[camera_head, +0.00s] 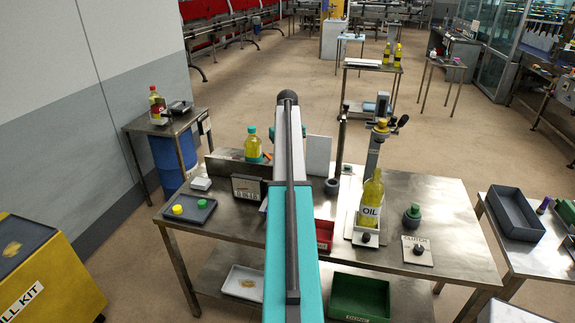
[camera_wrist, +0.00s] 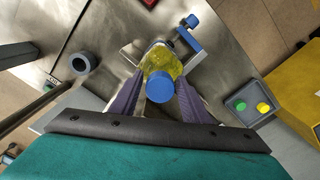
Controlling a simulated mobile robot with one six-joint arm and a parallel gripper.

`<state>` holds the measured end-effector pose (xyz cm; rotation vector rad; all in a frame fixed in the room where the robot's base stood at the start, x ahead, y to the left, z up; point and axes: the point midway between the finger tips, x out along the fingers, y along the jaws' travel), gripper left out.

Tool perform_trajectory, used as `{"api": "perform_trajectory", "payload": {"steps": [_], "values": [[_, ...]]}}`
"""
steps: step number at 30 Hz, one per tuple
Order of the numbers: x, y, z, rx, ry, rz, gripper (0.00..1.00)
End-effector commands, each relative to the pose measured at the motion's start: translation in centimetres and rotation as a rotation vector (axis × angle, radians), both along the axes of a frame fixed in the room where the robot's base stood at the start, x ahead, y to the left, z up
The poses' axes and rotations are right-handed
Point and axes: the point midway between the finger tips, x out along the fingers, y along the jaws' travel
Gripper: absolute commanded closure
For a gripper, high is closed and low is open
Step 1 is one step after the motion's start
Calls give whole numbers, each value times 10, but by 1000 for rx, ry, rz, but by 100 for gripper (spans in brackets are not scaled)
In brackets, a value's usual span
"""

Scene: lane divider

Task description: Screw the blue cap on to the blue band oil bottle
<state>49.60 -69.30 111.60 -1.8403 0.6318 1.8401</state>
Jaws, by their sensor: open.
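In the wrist view a yellow oil bottle (camera_wrist: 161,61) stands in a pale holder, seen from above. A round blue cap (camera_wrist: 160,88) lies over its mouth; I cannot tell whether it is threaded on. My gripper (camera_wrist: 160,77) has purple fingers on either side of the cap and bottle neck, open, with narrow gaps visible beside the cap. In the head view my arm hides the gripper. A bottle with a teal-blue cap (camera_head: 253,146) shows just left of my arm; I cannot tell whether it is the same bottle. Its band is not clearly seen.
A clamp with blue parts (camera_wrist: 194,45) adjoins the holder. A small tray (camera_head: 190,208) with a green and a yellow cap is at the left. A grey ring (camera_head: 331,186), an OIL bottle (camera_head: 371,203) and a green bin (camera_head: 361,298) are to the right.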

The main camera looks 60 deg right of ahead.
Motion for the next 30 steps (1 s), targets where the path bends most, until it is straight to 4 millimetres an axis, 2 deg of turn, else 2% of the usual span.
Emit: {"api": "perform_trajectory", "payload": {"steps": [12, 23, 30], "values": [[0, 0, 0, 0, 0, 145, 58], [0, 0, 0, 0, 0, 161, 58], [0, 0, 0, 0, 0, 270, 58]]}}
